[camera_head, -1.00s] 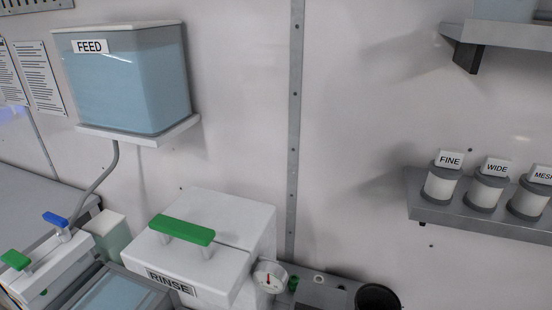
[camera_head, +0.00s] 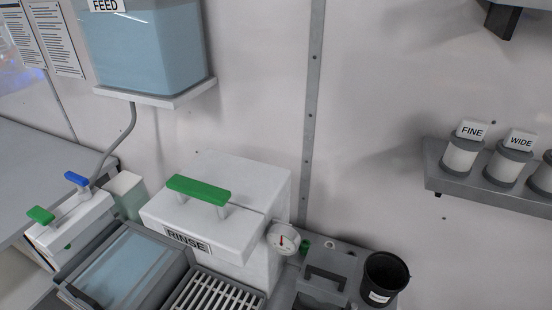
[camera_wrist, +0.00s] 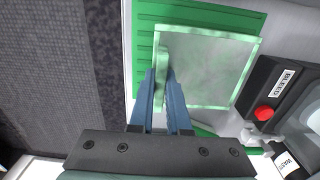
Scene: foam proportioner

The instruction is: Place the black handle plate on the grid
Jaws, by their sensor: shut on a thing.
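My gripper (camera_wrist: 162,80) shows only in the wrist view, its two blue fingers closed on the upright pale green handle of a square plate (camera_wrist: 208,70). The plate has a grey, cloudy face and a pale green rim. I cannot see black on its handle. In the head view a dark grey plate-like part with a raised handle (camera_head: 326,276) sits at the lower middle, left of a black cup. A grid of pale bars (camera_head: 214,294) lies in front of the RINSE box, cut by the bottom edge.
A ridged green surface (camera_wrist: 200,14) lies behind the held plate. A black BLEED unit (camera_wrist: 277,85) with a red button is close on its right. In the head view, the RINSE box (camera_head: 222,205), gauge (camera_head: 283,239), water tray (camera_head: 122,266) and black cup (camera_head: 385,279) crowd the bench.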

